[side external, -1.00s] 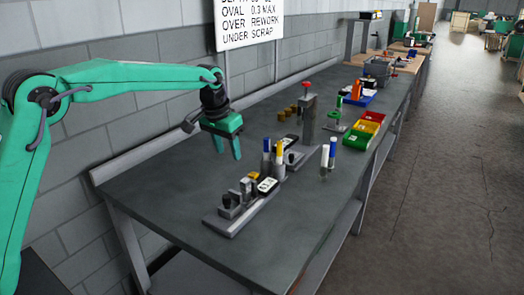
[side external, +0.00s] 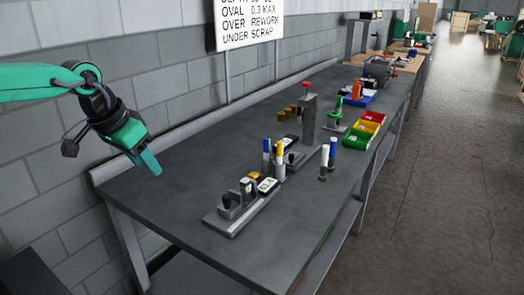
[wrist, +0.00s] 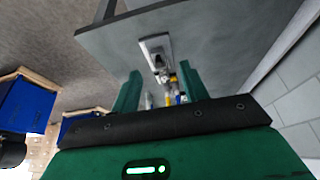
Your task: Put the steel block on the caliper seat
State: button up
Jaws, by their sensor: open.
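A grey block (side external: 247,187) that looks like the steel block stands on a long, low metal base plate (side external: 214,222) near the front of the bench. A dark grey stepped piece (side external: 230,206) stands beside it on the same plate. I cannot tell for certain which part is the caliper seat. My gripper (side external: 148,165) is open and empty, tilted above the bench's near left end, well left of the plate and apart from it. In the wrist view the plate (wrist: 154,42) shows beyond and between the open fingers of my gripper (wrist: 160,88); its small parts are partly hidden.
Blue- and yellow-capped markers (side external: 280,160) stand close behind the plate, and more markers (side external: 328,160) stand to its right. A tall grey press (side external: 309,120) and coloured bins (side external: 366,130) are farther back. The bench's near left surface (side external: 175,175) is clear.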

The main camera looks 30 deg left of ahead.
jog(key=s+f+t, duration=0.1)
jog(key=s+f, duration=0.4)
jog(key=s, duration=0.6)
jog(key=shift+s+a, duration=0.25)
jog(key=shift+a, duration=0.05)
